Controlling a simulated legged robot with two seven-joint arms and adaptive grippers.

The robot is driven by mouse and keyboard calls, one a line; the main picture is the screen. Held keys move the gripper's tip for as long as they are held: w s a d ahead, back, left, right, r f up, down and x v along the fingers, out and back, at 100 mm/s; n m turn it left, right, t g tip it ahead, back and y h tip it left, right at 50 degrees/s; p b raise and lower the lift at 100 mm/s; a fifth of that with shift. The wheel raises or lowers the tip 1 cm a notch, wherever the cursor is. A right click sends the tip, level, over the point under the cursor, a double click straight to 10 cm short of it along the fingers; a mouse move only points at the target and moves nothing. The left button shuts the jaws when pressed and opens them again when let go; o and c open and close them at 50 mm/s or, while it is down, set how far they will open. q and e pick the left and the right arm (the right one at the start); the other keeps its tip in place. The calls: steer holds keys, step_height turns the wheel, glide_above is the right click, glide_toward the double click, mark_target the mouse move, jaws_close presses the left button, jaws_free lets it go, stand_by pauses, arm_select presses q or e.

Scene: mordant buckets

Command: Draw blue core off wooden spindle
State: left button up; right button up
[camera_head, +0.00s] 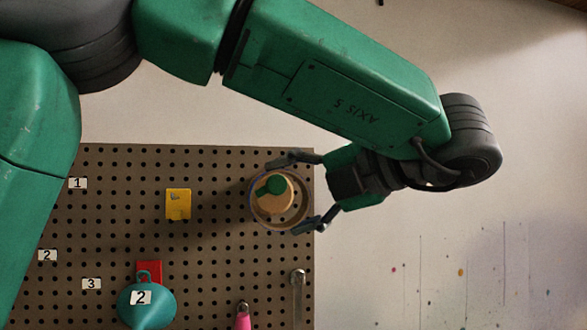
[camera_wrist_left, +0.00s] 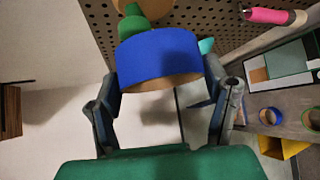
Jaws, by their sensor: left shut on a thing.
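The blue core (camera_wrist_left: 160,60) is a short, wide ring with a brown inside, filling the middle of the left wrist view. My left gripper (camera_head: 288,196) is shut on it, one finger on each side. In the head view, I look through the ring at the wooden spindle (camera_head: 284,204), a pale round wooden part with a green piece (camera_head: 275,185) on it. In the left wrist view, the green piece (camera_wrist_left: 131,23) shows just above the core, partly hidden by it. Whether the spindle's tip is inside the core cannot be told. My right gripper is not in view.
The perforated board (camera_head: 215,265) also carries a yellow block (camera_head: 178,204), a teal funnel-like thing (camera_head: 146,303), a red piece (camera_head: 149,269), a wrench-like tool (camera_head: 298,300) and a pink handle (camera_head: 243,320). Several coloured rings (camera_wrist_left: 270,116) lie on a surface at right.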

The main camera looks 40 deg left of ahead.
arm_select(q)
steer(key=s+d+p, duration=0.1)
steer(key=d, duration=0.1)
steer(key=s+d+p, duration=0.1)
steer(key=s+d, duration=0.2)
steer(key=shift+d+r+p, duration=0.25)
steer(key=shift+d+p, duration=0.05)
steer(key=shift+p, duration=0.1)
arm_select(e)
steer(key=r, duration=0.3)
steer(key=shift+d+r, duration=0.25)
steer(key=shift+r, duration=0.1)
